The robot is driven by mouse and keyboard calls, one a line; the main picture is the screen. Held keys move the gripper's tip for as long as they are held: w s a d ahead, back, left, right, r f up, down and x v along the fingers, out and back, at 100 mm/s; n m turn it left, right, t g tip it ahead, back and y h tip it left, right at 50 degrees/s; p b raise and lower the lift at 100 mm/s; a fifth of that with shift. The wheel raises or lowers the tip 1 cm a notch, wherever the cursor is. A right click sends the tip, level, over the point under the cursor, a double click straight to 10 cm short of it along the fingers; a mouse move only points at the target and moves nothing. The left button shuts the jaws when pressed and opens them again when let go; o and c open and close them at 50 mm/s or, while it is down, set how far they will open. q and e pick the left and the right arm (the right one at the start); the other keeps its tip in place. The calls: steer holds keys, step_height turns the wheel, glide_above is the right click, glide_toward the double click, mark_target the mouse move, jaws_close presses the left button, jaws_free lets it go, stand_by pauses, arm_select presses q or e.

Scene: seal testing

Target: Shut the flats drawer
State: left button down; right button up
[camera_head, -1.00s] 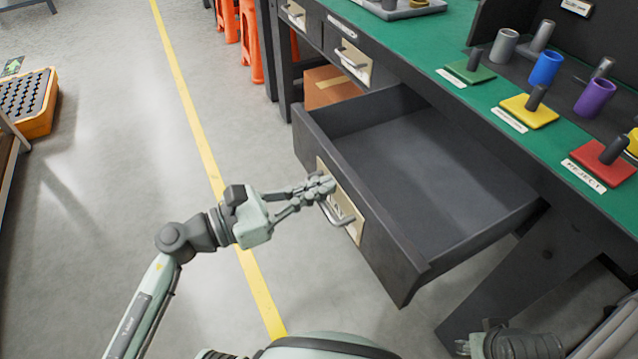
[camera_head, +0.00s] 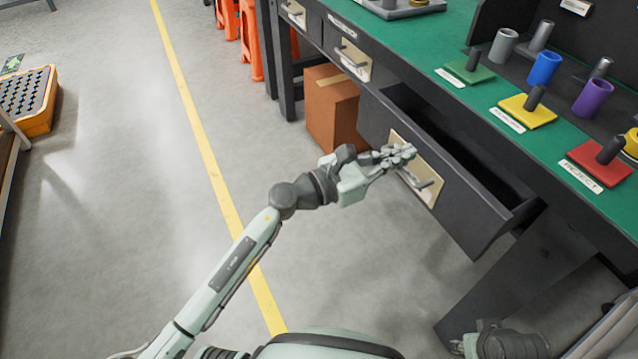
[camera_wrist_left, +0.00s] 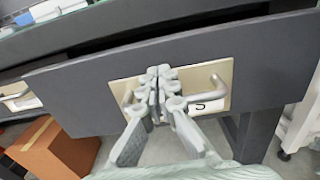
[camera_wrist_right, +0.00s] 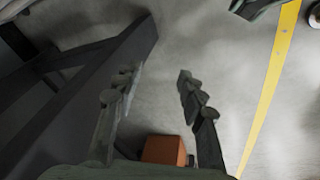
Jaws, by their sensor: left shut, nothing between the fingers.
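In the left wrist view the shut fingers (camera_wrist_left: 161,82) stand in front of the cream plate and cover part of the handle (camera_wrist_left: 212,90). My right gripper (camera_wrist_right: 155,85) is open and empty over the floor, low by the bench leg.
A cardboard box (camera_head: 332,105) stands on the floor under the bench, left of the drawer. Another closed drawer (camera_head: 352,58) is farther along. Colored plates and cylinders stand on the bench top (camera_head: 440,40).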

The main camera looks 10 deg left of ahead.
arm_select(q)
steer(key=x, duration=0.5)
steer(key=shift+w+d, duration=0.2)
steer(key=shift+d, duration=0.05)
steer(key=b+x, duration=0.1)
steer(key=x, duration=0.5)
steer(key=shift+f, duration=0.1)
steer(key=shift+w+d+b, duration=0.25)
steer(key=shift+d+b, duration=0.05)
steer(key=shift+d, duration=0.05)
arm_select(e)
steer(key=v, duration=0.4)
steer(key=shift+w+d+r, duration=0.15)
steer(key=shift+w+r, duration=0.2)
arm_select(q)
steer(key=shift+r, duration=0.3)
